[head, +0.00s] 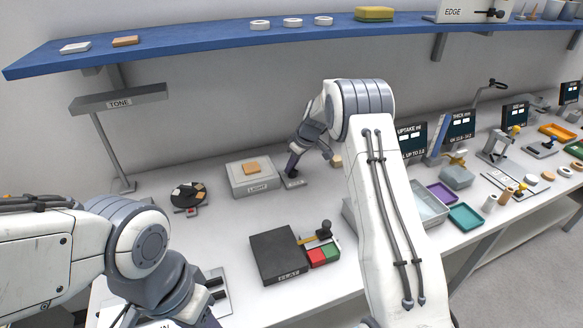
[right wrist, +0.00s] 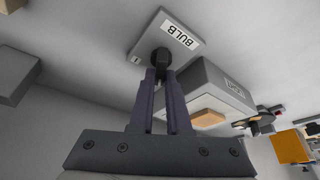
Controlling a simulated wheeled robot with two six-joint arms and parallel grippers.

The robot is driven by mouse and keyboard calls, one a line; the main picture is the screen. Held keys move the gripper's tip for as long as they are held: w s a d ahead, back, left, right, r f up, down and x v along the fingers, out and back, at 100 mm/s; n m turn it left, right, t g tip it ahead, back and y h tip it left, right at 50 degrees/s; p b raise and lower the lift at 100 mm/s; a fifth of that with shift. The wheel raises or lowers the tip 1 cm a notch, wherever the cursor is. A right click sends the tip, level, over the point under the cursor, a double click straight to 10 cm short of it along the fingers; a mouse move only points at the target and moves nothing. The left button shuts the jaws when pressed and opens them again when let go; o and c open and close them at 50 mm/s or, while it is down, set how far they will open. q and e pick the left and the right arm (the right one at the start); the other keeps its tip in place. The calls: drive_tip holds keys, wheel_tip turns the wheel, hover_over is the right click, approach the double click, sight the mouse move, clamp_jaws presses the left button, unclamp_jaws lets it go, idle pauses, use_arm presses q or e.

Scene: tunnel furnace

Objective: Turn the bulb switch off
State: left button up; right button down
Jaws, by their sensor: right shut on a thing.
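The bulb switch is a grey plate (right wrist: 150,38) with a white BULB label and a dark knob (right wrist: 161,58). In the head view the switch plate (head: 296,184) lies on the bench just right of the LIGHT box, partly hidden by my gripper. My right gripper (right wrist: 161,74) is shut on the knob, its two dark purple fingers close together. In the head view my right gripper (head: 291,168) reaches down to the plate from above. The mark beside the knob is too small to read surely. My left arm is at the lower left; its fingertips cannot be made out.
The grey LIGHT box (head: 240,183) with a tan block (head: 251,168) stands left of the switch. A black disc (head: 187,196) holds small pieces farther left. A dark box (head: 275,258) is in front. A blue shelf (head: 200,41) hangs above. Trays (head: 467,217) are at the right.

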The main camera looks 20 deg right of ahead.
drive_tip(key=c, duration=0.9)
unclamp_jaws()
drive_tip(key=shift+a, duration=0.1)
drive_tip(key=shift+r, duration=0.1)
drive_tip(key=b+v, duration=0.1)
drive_tip(key=v, duration=0.9)
drive_tip(key=shift+r+b, duration=0.15)
drive_tip(key=shift+b, duration=0.15)
